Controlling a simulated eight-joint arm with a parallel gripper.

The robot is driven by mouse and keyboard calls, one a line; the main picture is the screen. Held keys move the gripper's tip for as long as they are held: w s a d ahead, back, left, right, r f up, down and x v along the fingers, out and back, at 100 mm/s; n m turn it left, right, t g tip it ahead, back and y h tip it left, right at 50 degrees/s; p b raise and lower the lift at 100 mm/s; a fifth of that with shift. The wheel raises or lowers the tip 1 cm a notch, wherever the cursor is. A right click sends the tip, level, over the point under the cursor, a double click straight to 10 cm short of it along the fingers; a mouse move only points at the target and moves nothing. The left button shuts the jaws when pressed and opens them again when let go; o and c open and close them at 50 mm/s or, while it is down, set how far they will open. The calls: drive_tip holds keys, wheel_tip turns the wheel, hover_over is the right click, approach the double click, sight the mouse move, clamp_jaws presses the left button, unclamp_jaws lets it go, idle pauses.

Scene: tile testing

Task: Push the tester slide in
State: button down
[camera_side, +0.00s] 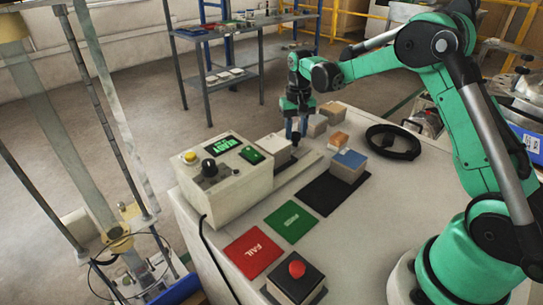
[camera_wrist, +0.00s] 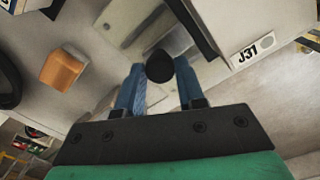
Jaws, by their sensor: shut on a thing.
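The tester (camera_side: 222,195) is a pale box with a lit green screen, a yellow button and a black dial. A pale block-like part (camera_side: 268,148) stands at its far right end, beside the slide's low track (camera_side: 302,163). My gripper (camera_side: 296,137) is lowered at the far end of this track. In the wrist view its blue fingers (camera_wrist: 158,88) are closed around a round black knob (camera_wrist: 160,66), which looks like the slide's handle. The tester's wall with a J31 label (camera_wrist: 252,50) is at the right. The slide's exact position is hard to tell.
A blue-topped block (camera_side: 348,166) stands on a black mat (camera_side: 318,195). An orange-topped block (camera_side: 338,140) and pale blocks (camera_side: 334,112) are right of my gripper, near a black ring (camera_side: 393,142). Green (camera_side: 290,222) and red FAIL (camera_side: 252,253) mats and a red button (camera_side: 296,268) lie in front.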

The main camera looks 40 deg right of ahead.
sight(281, 138)
drive_tip(key=shift+a, duration=2.55)
drive_tip(key=shift+a, duration=3)
drive_tip(key=c, duration=0.6)
unclamp_jaws()
drive_tip(key=shift+o, duration=0.2)
drive_tip(key=shift+a+r, duration=0.1)
drive_tip(key=shift+r, duration=2.95)
